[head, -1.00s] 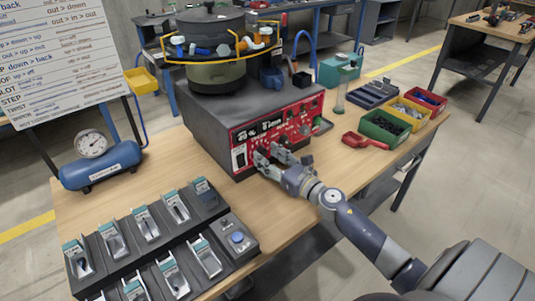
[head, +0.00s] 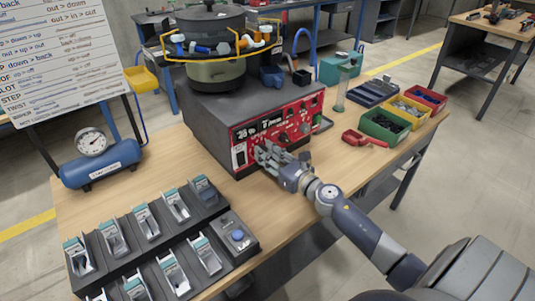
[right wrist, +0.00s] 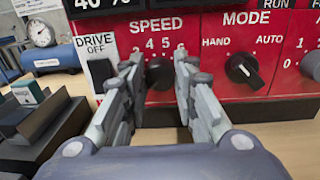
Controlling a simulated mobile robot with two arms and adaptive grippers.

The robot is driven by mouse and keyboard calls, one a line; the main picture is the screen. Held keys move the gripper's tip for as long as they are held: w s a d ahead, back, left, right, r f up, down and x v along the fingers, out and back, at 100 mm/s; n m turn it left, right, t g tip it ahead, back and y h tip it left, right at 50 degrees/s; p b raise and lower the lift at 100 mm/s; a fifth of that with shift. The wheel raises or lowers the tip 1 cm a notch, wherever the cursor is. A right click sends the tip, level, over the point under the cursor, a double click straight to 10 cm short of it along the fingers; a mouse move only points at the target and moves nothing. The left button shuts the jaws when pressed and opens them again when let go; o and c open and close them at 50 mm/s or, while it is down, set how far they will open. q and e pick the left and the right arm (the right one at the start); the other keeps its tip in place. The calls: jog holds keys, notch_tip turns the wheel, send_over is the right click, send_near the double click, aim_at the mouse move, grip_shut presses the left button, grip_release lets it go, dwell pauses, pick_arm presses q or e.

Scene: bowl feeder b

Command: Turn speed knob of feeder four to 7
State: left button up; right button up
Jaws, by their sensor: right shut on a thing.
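The feeder's red control panel (head: 275,130) faces the front of the table, with the vibratory bowl (head: 215,68) on top of its dark housing. In the right wrist view the black speed knob (right wrist: 160,74) sits below the SPEED label, with the scale figures 4, 5 and 6 showing above it. The fingers of my right gripper (head: 264,154) are shut on the knob from both sides. They hide part of the scale, and I cannot read the knob's pointer. My left gripper is not in view.
A mode knob (right wrist: 242,70) is right of the speed knob and a drive switch (right wrist: 101,76) left. A tray of clips (head: 215,222) and a blue air tank (head: 100,165) stand at left. A red scoop (head: 365,139) and coloured bins (head: 385,126) are at right.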

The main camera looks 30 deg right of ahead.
jog(key=shift+o, duration=0.2)
jog(key=m, duration=0.5)
jog(key=shift+d, duration=0.1)
jog(key=m+p, duration=0.3)
jog(key=m, duration=0.8)
jog(key=m+h+p, duration=0.1)
jog(key=m+p, duration=0.2)
jog(key=m, duration=0.8)
jog(key=m+p, duration=0.4)
jog(key=m, duration=0.6)
jog(key=shift+a+f+m+h, duration=0.2)
jog(key=shift+f+m+h, duration=0.1)
jog(key=shift+m, duration=0.1)
jog(key=m, duration=0.4)
jog(key=shift+a+m, duration=0.1)
jog(key=shift+m, duration=0.2)
jog(key=shift+c, duration=0.2)
jog(key=shift+f, duration=0.1)
